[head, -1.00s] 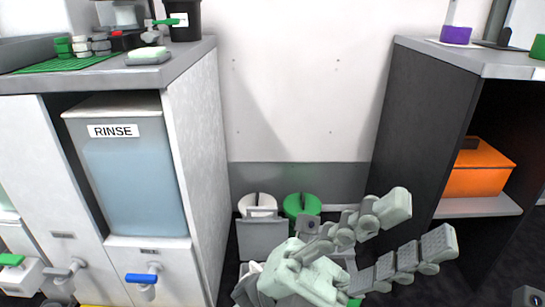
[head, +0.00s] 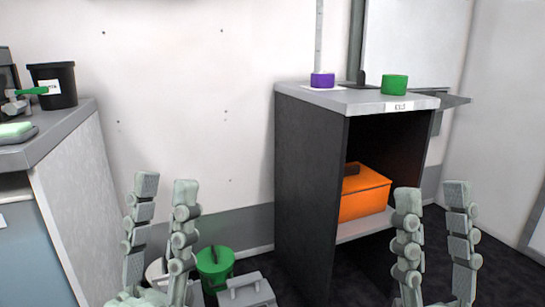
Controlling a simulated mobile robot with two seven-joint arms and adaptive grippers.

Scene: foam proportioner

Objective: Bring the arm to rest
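My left gripper (head: 165,190) is at the lower left of the head view with its fingers pointing up. The fingers stand apart with nothing between them. My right gripper (head: 432,196) is at the lower right, also fingers up, apart and empty. It shows in front of the dark open shelf unit (head: 311,170). Most of both arms is hidden below the picture edge.
An orange box (head: 366,195) sits inside the shelf unit. A purple-based cylinder (head: 322,80) and a green round thing (head: 394,85) stand on its top. A green bin (head: 214,268) stands on the floor. A grey counter (head: 65,135) holds a black container (head: 54,85).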

